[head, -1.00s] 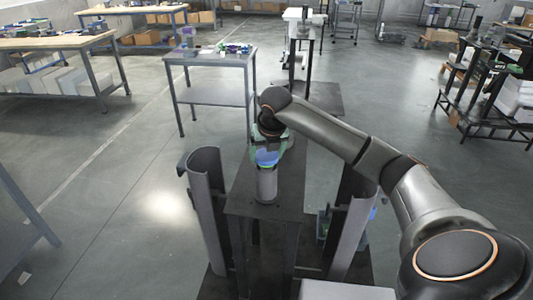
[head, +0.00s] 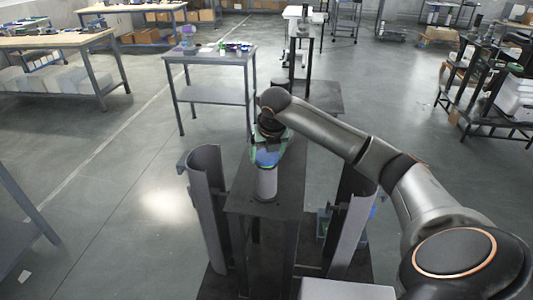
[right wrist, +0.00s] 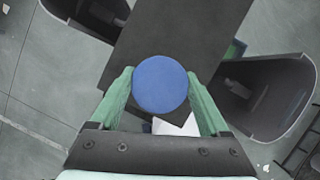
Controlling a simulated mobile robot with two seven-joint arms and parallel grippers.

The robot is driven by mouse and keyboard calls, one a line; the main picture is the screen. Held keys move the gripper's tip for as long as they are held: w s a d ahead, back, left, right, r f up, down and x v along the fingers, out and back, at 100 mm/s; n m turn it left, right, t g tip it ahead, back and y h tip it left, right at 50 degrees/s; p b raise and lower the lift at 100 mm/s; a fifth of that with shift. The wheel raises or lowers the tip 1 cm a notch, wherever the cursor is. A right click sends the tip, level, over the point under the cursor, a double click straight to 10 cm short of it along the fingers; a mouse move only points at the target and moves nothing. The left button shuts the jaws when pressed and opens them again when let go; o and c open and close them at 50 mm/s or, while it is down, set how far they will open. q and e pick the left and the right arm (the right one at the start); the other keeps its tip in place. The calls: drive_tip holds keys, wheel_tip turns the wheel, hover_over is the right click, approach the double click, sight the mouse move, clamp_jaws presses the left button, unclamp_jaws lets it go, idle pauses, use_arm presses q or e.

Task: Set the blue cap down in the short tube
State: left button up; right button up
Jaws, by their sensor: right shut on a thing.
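My right gripper (head: 267,152) points down at the middle of the head view, its green fingers shut on the blue cap (head: 265,158). The grey short tube (head: 266,184) stands upright on a dark narrow platform, directly below the cap. Cap and tube look in line and very close; I cannot tell whether the cap touches or enters the tube. In the right wrist view the round blue cap (right wrist: 160,84) sits between the fingertips and hides the tube beneath it. My left gripper is not in view.
Tall curved grey shells stand left (head: 208,205) and right (head: 350,232) of the dark platform (head: 240,198). A small grey table (head: 208,58) with several items is behind to the left. A dark shelf rack (head: 490,100) stands at far right. Open floor lies at left.

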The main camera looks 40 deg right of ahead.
idle(0.4)
drive_tip(key=o, duration=1.2)
drive_tip(key=shift+r, duration=3.45)
